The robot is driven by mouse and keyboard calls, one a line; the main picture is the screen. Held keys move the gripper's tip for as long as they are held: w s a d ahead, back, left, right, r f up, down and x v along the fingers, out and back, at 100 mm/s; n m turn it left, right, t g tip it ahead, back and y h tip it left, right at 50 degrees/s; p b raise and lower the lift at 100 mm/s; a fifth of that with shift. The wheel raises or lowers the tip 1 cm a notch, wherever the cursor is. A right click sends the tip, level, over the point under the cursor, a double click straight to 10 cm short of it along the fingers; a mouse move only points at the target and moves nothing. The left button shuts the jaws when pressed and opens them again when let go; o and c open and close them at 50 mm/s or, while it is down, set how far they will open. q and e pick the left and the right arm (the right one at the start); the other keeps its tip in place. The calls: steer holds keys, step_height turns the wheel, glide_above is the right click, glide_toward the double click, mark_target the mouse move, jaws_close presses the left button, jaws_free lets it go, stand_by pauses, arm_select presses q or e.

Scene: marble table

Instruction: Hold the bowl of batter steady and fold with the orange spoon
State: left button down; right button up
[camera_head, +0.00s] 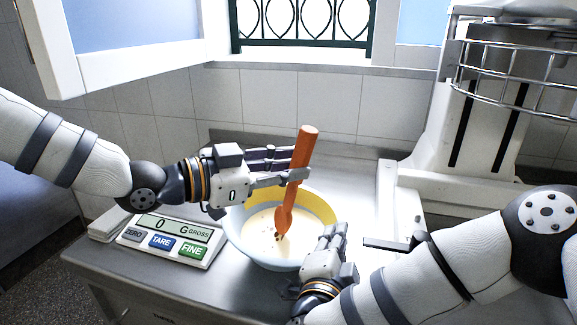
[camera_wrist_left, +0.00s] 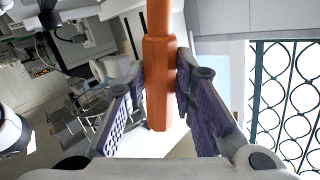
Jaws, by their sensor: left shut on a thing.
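The bowl (camera_head: 322,204), pale outside and yellow inside, stands on the steel counter with cream batter (camera_head: 258,226) and a few dark specks in it. The orange spoon (camera_head: 305,148) stands nearly upright, its head dipping into the batter. My left gripper (camera_head: 292,171) is shut on the spoon's handle above the bowl. In the left wrist view the handle (camera_wrist_left: 158,85) sits between the purple-padded fingers (camera_wrist_left: 160,95). My right gripper (camera_head: 337,236) is at the bowl's front right rim. Its fingers partly cover the rim, and I cannot tell whether they grip it.
A kitchen scale (camera_head: 170,238) reading 0 G stands left of the bowl, under my left arm. A large white mixer with a wire guard (camera_head: 515,75) stands at the right. A tiled wall (camera_head: 330,100) and window are behind. Bare counter (camera_head: 215,290) lies in front.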

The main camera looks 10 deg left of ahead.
steer(key=o, duration=0.5)
steer(key=shift+a+f, duration=0.15)
steer(key=shift+f, duration=0.3)
steer(key=shift+r, duration=0.2)
steer(key=shift+f, duration=0.1)
steer(key=shift+s, duration=0.4)
steer(key=s, duration=0.3)
steer(key=s+r, duration=0.1)
steer(key=s, duration=0.2)
steer(key=s+a+r, duration=0.1)
steer(key=s, duration=0.3)
steer(key=shift+s+d, duration=0.15)
steer(key=shift+s, duration=0.4)
